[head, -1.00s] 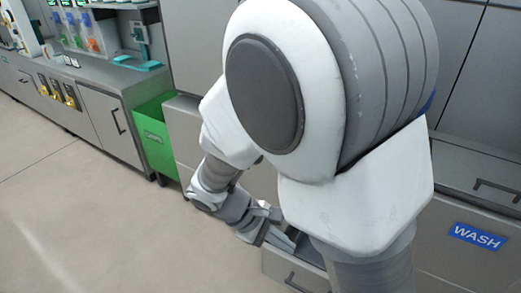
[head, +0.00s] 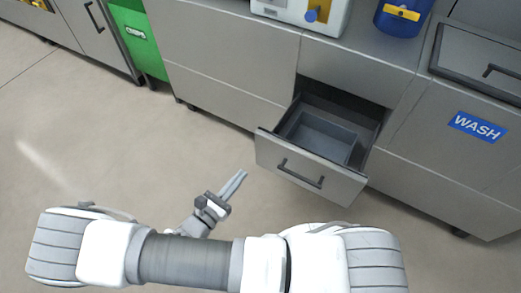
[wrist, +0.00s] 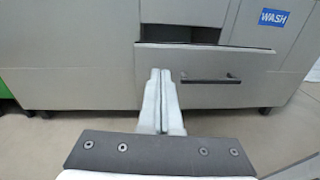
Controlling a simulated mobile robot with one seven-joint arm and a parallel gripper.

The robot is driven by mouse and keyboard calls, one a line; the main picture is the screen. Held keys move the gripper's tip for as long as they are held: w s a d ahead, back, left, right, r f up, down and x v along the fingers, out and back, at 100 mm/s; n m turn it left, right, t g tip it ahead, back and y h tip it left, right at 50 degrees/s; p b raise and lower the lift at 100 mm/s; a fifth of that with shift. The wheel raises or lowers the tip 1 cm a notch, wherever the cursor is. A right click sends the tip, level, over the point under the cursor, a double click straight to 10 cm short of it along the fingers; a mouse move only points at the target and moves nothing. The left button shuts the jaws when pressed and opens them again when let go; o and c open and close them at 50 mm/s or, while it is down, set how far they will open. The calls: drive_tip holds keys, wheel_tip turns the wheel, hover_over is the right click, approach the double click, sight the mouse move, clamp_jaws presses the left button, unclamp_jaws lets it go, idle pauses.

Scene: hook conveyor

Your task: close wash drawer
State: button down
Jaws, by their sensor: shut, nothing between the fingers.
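The drawer (head: 335,184) is pulled out from the grey cabinet, left of the blue WASH label (head: 477,127). It has a dark bar handle (head: 300,173) on its front, and a grey bin (head: 318,135) sits inside it. In the wrist view the drawer front (wrist: 205,65) faces me, with its handle (wrist: 210,79) to the right of my fingers. My gripper (head: 241,173) is shut and empty, in front of the drawer's left side and apart from it in the head view. The wrist view shows the two fingers (wrist: 160,72) pressed together, pointing at the drawer front.
A green bin (head: 140,40) stands at the upper left beside the cabinets. A white machine (head: 300,12) and a blue container (head: 402,15) are on the counter above. A lidded unit (head: 480,65) with a handle is at the right. The floor in front is clear.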

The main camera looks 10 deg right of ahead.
drive_tip(key=f+n+t, duration=0.1)
drive_tip(key=f, duration=0.1)
drive_tip(key=b, duration=0.3)
approach(266, 140)
drive_tip(key=shift+y, duration=0.4)
drive_tip(key=x, duration=0.6)
drive_tip(key=shift+w+d+r, duration=0.15)
drive_tip(key=shift+d+r, duration=0.15)
drive_tip(key=shift+d, duration=0.1)
